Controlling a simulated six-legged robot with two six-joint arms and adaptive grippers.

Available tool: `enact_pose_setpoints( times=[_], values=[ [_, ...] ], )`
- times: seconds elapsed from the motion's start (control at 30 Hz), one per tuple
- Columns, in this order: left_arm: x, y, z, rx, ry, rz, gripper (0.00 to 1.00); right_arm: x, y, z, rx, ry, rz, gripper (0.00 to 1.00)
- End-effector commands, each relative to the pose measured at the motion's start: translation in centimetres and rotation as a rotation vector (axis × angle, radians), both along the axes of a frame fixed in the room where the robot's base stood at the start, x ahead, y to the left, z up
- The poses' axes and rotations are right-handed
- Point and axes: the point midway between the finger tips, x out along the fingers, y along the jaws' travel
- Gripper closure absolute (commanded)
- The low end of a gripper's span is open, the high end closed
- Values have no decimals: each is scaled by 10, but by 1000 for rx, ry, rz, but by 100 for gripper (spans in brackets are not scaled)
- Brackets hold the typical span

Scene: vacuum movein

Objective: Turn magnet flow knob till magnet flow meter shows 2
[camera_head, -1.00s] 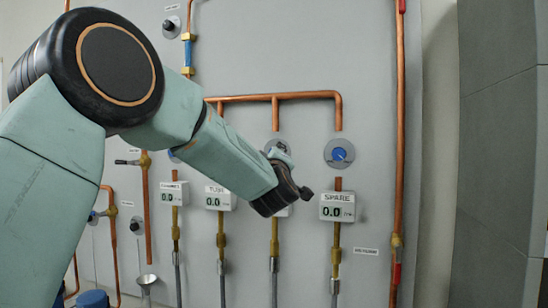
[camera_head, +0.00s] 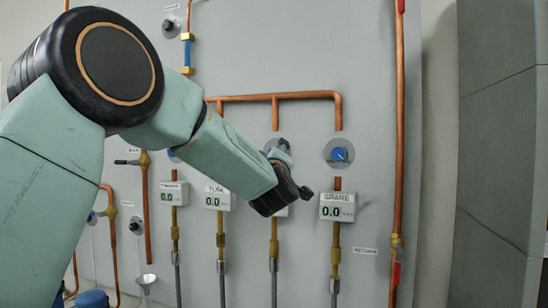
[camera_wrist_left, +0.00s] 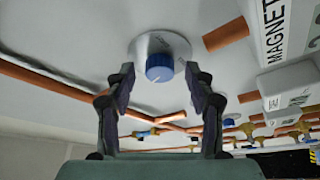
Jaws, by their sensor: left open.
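The magnet flow knob (camera_wrist_left: 159,68) is a blue dial with a white pointer line on a round grey plate, seen in the left wrist view. My left gripper (camera_wrist_left: 160,72) is open, with one finger on each side of the knob; I cannot tell whether either finger touches it. The magnet flow meter (camera_wrist_left: 273,30), a white box marked MAGNET, is cut off at the upper right, and its reading cannot be made out. In the head view my left gripper (camera_head: 283,150) covers the knob and most of this meter. My right gripper is not in view.
The SPARE meter (camera_head: 337,206) reads 0.0, with its blue knob (camera_head: 339,154) above. The TUBE meter (camera_head: 217,198) and another meter (camera_head: 174,193) on the left also read 0.0. Copper pipes (camera_head: 398,120) run along the grey panel.

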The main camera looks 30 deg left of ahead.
Motion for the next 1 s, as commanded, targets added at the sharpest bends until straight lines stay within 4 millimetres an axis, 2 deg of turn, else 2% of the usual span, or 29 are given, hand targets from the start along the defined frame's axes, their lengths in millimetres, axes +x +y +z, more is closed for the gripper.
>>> enact_pose_setpoints(
  times=[0.23,0.7,1.0],
  values=[
    [-16,-10,-4,0,1,-2,46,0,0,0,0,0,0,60],
    [-82,-51,-22,4,0,0,46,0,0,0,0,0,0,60],
    [-99,-62,-28,1,-1,-1,46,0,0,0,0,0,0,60]
  ],
)
